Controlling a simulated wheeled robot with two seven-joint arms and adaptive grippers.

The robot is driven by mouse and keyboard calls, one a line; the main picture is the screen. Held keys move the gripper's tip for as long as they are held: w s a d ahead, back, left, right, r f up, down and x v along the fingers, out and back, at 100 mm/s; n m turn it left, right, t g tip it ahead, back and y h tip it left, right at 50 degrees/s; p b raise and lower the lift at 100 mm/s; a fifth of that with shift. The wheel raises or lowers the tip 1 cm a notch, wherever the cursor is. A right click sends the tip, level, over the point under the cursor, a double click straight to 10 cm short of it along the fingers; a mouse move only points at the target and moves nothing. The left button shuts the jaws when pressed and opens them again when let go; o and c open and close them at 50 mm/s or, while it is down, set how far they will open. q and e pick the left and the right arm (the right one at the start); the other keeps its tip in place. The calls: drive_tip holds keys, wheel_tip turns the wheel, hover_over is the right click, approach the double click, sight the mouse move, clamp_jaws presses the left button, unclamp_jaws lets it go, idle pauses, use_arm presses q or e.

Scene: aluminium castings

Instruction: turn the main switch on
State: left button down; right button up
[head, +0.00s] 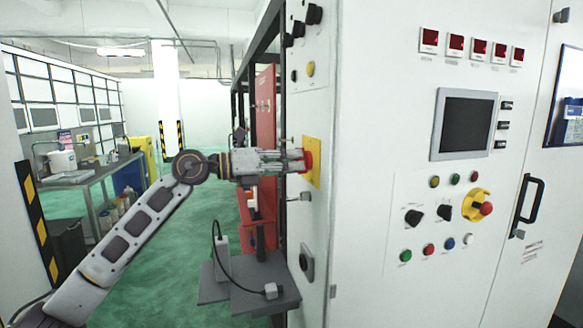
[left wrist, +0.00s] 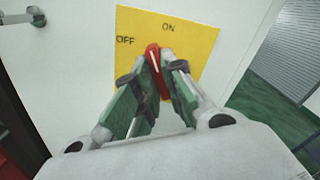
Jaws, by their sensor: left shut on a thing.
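The main switch is a red handle (left wrist: 154,58) on a yellow plate (left wrist: 196,45) marked OFF on the left and ON at the top. The handle's upper end points between the two words, and its white line leans slightly left in the left wrist view. My left gripper (left wrist: 161,72) is shut on the handle, with a finger on each side. In the head view, my left gripper (head: 299,161) reaches from the left to the red handle (head: 308,161) on the yellow plate (head: 317,150) on the cabinet's side. The fingers hide the handle's lower part.
The white cabinet (head: 365,260) fills the right, with a screen (head: 465,125), buttons and a yellow-ringed red stop button (head: 486,208) on its front. A grey shelf (head: 245,290) stands below my left gripper. A workbench (head: 90,180) stands far left; green floor lies between.

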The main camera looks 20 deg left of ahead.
use_arm(q)
drive_tip(key=shift+f+m, duration=0.15)
drive_tip(key=shift+m, duration=0.25)
drive_tip(key=shift+m+b, duration=0.7)
drive_tip(key=shift+m, duration=0.5)
drive_tip(key=shift+m+b, duration=0.55)
drive_tip(key=shift+m, duration=0.75)
use_arm(e)
drive_tip(key=shift+w+a+r, duration=0.15)
drive_tip(key=shift+w+a, duration=0.25)
drive_tip(key=shift+w, duration=0.4)
drive_tip(key=shift+w+a+r, duration=0.2)
drive_tip(key=shift+w+a, duration=0.25)
drive_tip(key=shift+w, duration=0.3)
drive_tip(key=shift+w+a+r, duration=0.15)
drive_tip(key=shift+w+a, duration=0.25)
drive_tip(key=shift+w, duration=0.4)
use_arm(q)
drive_tip(key=c, duration=1.5)
unclamp_jaws()
